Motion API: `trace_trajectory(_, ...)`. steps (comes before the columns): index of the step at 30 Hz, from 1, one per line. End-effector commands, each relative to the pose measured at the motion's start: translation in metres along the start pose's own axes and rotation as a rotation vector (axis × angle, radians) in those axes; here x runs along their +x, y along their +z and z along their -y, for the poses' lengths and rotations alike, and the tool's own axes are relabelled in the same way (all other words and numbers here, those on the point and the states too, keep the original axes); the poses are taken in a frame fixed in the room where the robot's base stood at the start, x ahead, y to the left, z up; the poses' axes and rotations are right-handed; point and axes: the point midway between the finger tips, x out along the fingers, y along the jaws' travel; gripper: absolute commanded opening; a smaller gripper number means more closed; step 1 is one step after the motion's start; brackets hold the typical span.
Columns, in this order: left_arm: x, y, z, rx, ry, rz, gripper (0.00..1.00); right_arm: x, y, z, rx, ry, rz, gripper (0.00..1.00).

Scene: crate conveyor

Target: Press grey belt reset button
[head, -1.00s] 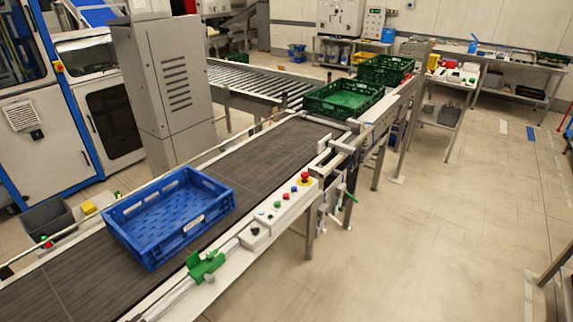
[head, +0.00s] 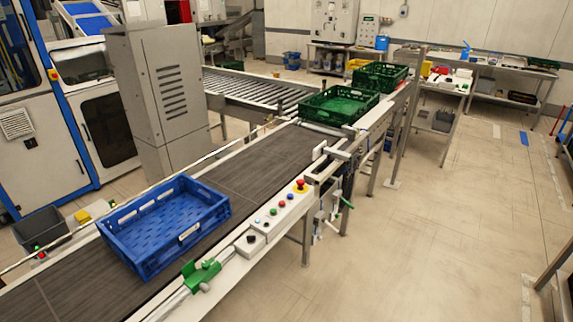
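The control panel (head: 279,217) is a pale strip of buttons along the right edge of the dark conveyor belt (head: 240,174). It carries a red mushroom button on a yellow base (head: 300,186), a smaller red button (head: 291,196), a blue button (head: 282,203), a dark green button (head: 273,211) and a small light-coloured button (head: 258,221). A black knob (head: 250,239) sits on a separate box at the near end. The buttons are too small for me to tell which one is grey. Neither of my grippers is in view.
A blue crate (head: 181,237) stands on the belt left of the panel. A green clamp (head: 201,276) sits on the near rail. Green crates (head: 338,106) stand farther along the line. The floor (head: 440,220) right of the conveyor is clear.

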Motion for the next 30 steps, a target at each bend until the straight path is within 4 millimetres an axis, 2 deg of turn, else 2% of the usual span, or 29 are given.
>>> trace_trajectory(2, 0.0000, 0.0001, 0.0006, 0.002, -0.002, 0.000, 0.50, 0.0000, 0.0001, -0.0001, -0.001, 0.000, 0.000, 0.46)
trace_trajectory(14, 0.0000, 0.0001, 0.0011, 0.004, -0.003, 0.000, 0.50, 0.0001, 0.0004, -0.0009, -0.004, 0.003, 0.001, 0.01)
trace_trajectory(30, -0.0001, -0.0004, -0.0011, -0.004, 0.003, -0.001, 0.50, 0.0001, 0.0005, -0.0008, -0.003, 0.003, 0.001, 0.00)
